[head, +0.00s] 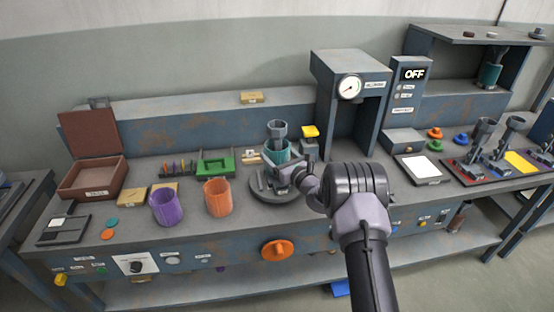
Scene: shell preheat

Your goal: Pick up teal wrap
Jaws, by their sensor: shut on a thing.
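A teal wrap (271,152) stands over the round grey turntable (261,190) at the middle of the bench. A grey cylinder (277,130) sticks up from its open top. My gripper (281,170) reaches in from the right and is shut on the teal wrap. The fingers are small here, and the gripper hides the wrap's lower part. I cannot tell whether the wrap touches the turntable.
A purple wrap (167,207) and an orange wrap (217,198) stand to the left. A press with a gauge (349,87) stands behind my arm. An open brown box (92,179) is at the left. Another teal sleeve (489,74) sits on the right shelf.

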